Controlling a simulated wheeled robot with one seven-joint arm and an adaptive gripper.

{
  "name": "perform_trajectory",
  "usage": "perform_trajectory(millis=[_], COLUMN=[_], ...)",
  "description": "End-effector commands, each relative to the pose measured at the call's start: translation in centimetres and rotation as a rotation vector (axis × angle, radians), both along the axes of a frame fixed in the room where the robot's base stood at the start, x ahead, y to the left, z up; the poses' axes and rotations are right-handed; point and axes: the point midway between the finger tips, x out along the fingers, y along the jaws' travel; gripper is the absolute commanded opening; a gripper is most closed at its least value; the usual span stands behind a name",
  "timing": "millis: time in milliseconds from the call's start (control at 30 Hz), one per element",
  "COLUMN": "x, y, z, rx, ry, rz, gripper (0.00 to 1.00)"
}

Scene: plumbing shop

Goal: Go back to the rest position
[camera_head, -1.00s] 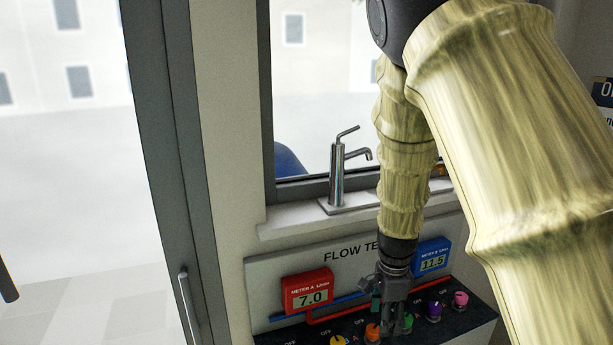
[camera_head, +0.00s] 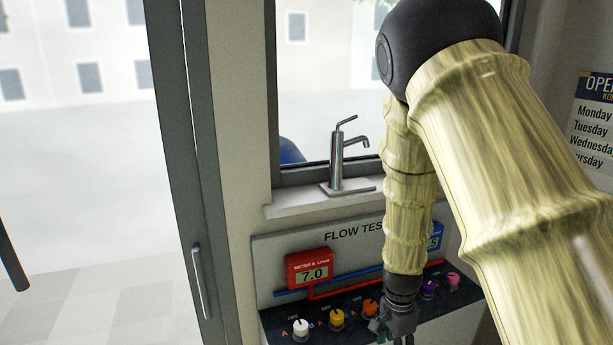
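My arm comes down from the upper right, and my gripper (camera_head: 396,335) hangs at its end, over the front of the dark knob panel (camera_head: 350,317). The fingers point down and are partly cut off by the bottom edge, so their opening is unclear. I see nothing clearly held. An orange knob (camera_head: 371,307) is just left of the gripper; a purple knob (camera_head: 428,289) and a pink knob (camera_head: 453,279) are to its right. A yellow knob (camera_head: 337,318) and a white knob (camera_head: 300,328) are further left.
A red meter (camera_head: 310,270) reading 7.0 is on the flow test board; a blue meter (camera_head: 437,238) is mostly hidden by my arm. A chrome faucet (camera_head: 340,160) stands on the window sill (camera_head: 290,208). A door frame with a handle (camera_head: 198,283) is at left.

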Motion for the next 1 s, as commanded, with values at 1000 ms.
perform_trajectory(millis=[1000], x=[-30.0], y=[-2.1], z=[-29.3], rx=[0.041], ry=[0.046], rz=[1.142], gripper=[0.58])
